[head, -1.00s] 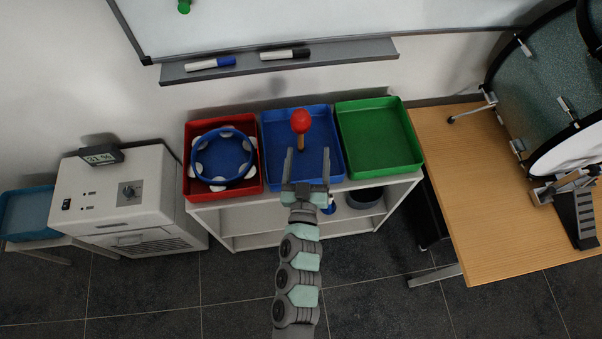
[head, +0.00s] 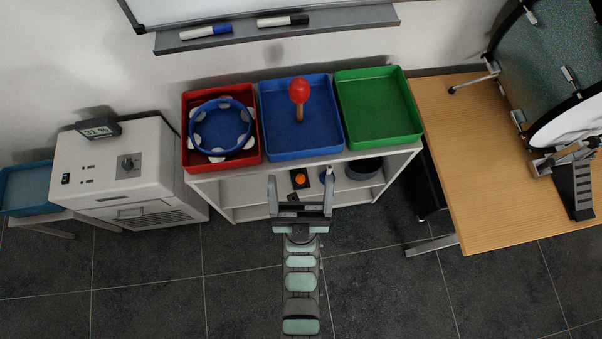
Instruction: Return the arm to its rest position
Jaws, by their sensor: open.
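My gripper (head: 301,184) is open and empty in the head view. Its two fingers point toward the shelf and overlap the front of it in the picture. My arm runs straight down from it over the dark floor. A red maraca (head: 299,92) with a wooden handle is in the blue tray (head: 327,138). A blue tambourine (head: 245,114) with white jingles lies in the red tray (head: 187,158). The green tray (head: 379,108) is empty.
The white shelf (head: 235,191) bears the trays; a dark bowl (head: 364,168) and small items are on its lower level. A white machine (head: 110,167) stands left, a wooden table (head: 462,165) with a drum (head: 552,70) right. The dark tiled floor (head: 390,290) in front is clear.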

